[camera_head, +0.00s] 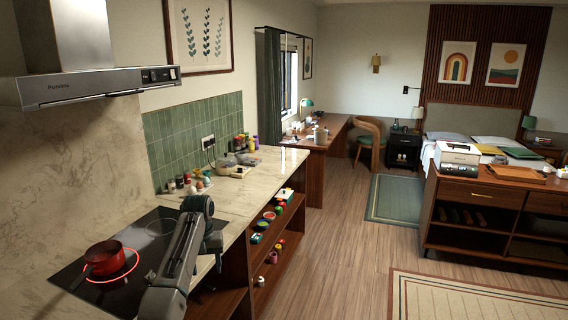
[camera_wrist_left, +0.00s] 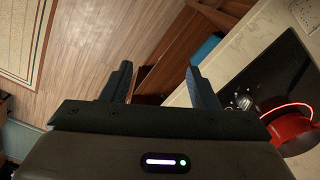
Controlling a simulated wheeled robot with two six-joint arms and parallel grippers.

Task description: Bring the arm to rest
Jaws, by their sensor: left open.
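My left arm rises from the bottom of the head view and bends over beside the counter edge. My left gripper (camera_head: 215,243) hangs low there, partly hidden by the arm. In the left wrist view the left gripper (camera_wrist_left: 158,86) has its two dark fingers spread apart with nothing between them. Below the fingers lie the wooden shelf unit and the floor. My right gripper does not show in either view.
A red pot (camera_head: 104,257) stands on a glowing ring of the black cooktop (camera_head: 68,273), left of my arm. Jars and bowls stand further back on the counter (camera_head: 236,192). Open shelves (camera_head: 262,262) hold small colourful items.

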